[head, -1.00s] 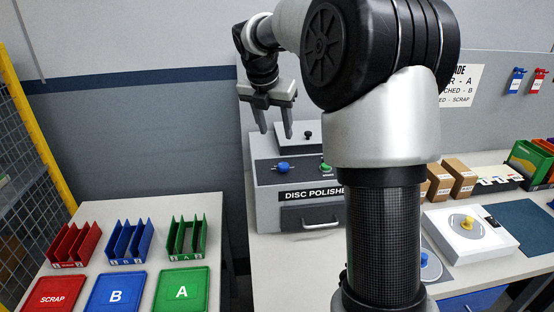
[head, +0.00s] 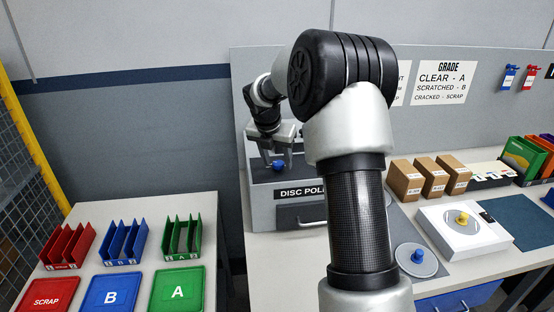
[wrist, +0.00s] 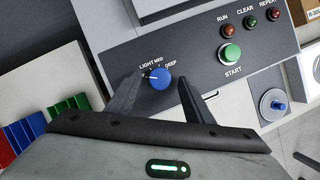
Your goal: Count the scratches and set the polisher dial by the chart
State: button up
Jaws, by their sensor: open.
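The disc polisher (head: 268,215) stands at the bench's left end, partly hidden by my arm. Its blue dial (wrist: 158,78) sits under the labels LIGHT, MED and DEEP; a white mark shows on its left side, near LIGHT. The dial also shows in the head view (head: 279,165). My gripper (wrist: 160,84) is open, its fingers on either side of the dial; I cannot tell whether they touch it. The green START button (wrist: 230,54) is right of the dial, below the RUN, CLEAR and REPEAT lamps (wrist: 250,29). A wall chart (head: 401,84) is mostly hidden by my arm.
A grade sign (head: 442,83) reads clear A, scratched B, cracked scrap. A grey round plate with a blue knob (head: 418,258) and a white device with a yellow knob (head: 440,236) stand on the bench. Red, blue and green trays (head: 178,290) lie on the left table.

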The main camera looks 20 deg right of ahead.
jog(key=shift+c, duration=0.4)
jog(key=c, duration=1)
jog(key=shift+o, duration=0.2)
